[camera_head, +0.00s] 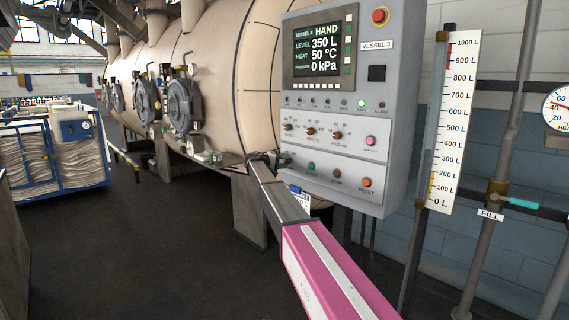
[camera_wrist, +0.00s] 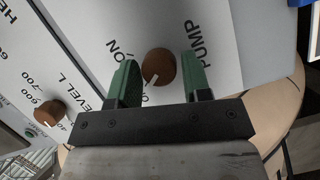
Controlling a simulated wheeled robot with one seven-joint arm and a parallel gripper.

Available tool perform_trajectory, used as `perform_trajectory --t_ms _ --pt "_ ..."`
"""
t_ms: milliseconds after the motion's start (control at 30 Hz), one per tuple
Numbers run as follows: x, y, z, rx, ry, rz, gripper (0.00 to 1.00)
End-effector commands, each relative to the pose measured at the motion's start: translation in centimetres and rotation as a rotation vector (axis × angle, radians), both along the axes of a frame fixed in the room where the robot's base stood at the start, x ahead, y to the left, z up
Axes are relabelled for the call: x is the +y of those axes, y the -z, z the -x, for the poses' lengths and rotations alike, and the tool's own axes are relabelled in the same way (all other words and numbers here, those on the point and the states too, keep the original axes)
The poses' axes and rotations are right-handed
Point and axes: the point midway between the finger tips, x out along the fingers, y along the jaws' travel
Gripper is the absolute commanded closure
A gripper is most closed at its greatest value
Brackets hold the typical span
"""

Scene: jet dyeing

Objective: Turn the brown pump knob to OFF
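The brown pump knob (camera_wrist: 158,66) sits on the white panel beside the word PUMP in the wrist view. Its white pointer line points down-left, toward lettering partly hidden near my gripper; the ON label is up-left of it. My gripper (camera_wrist: 160,62) is open, with its green fingers on either side of the knob in the picture. A slim gap shows on the right; the left finger looks very close to the knob, and contact cannot be told.
The level knob (camera_wrist: 48,113) is left of the pump knob in the wrist view. The control panel (camera_head: 375,165) also has a screen (camera_head: 320,55), several buttons and a red emergency button (camera_head: 380,15). A large vessel (camera_head: 225,60) stands behind; a level gauge and pipes are right.

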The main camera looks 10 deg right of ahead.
Motion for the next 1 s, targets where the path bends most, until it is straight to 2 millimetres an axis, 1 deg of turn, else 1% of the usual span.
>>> perform_trajectory --t_ms 367,533,667,1000 --pt "0.1 0.0 0.0 -0.001 0.0 0.0 0.39" --pt "1.1 -0.1 0.3 -0.001 -0.001 0.0 0.39" --pt "2.6 -0.3 0.7 -0.001 -0.001 0.0 0.39" --pt "8.7 -0.9 2.2 -0.001 -0.002 0.0 0.39"
